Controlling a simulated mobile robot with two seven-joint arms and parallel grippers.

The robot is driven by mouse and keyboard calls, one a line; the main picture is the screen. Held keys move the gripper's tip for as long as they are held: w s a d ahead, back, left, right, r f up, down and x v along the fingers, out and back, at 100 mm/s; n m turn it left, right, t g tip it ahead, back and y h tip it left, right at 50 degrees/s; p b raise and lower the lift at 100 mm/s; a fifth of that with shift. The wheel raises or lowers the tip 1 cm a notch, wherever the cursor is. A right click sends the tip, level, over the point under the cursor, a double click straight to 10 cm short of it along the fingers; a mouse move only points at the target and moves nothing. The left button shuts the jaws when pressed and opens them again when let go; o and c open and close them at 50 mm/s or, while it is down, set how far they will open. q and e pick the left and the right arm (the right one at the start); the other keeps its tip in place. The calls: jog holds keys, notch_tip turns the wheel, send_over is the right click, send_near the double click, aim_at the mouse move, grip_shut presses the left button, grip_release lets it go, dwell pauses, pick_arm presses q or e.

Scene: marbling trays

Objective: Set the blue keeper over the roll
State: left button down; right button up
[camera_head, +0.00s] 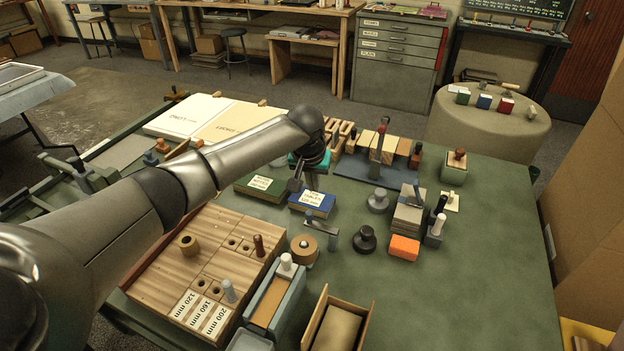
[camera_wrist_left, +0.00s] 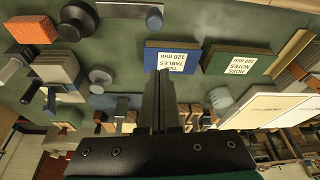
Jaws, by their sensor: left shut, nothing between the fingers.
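A small blue block (camera_head: 484,102) stands on the round table at the back right, between a green and a red block; it may be the blue keeper, but I cannot tell for sure. A tan ring-shaped roll (camera_head: 304,250) lies on the green bench, right of the wooden peg board; whether it is the task's roll is unclear. My left gripper (camera_head: 295,186) is shut and empty above the bench, close to the blue book (camera_head: 312,204). In the left wrist view its fingers (camera_wrist_left: 159,80) are together, near the blue book (camera_wrist_left: 172,58). My right gripper is not in view.
A green book (camera_head: 262,186), an orange block (camera_head: 404,248), dark weights (camera_head: 365,240) and a grey block stack (camera_head: 408,215) crowd the bench. An open wooden box (camera_head: 364,318) stands at the front. The bench's right side (camera_head: 490,260) is clear.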

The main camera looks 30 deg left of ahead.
pick_arm(q)
jog(key=shift+s+d+f, duration=0.15)
jog(key=shift+s+f, duration=0.55)
jog(key=shift+f, duration=0.15)
jog(key=shift+s+d+f, duration=0.15)
jog(key=shift+s+f, duration=0.55)
jog(key=shift+f, duration=0.15)
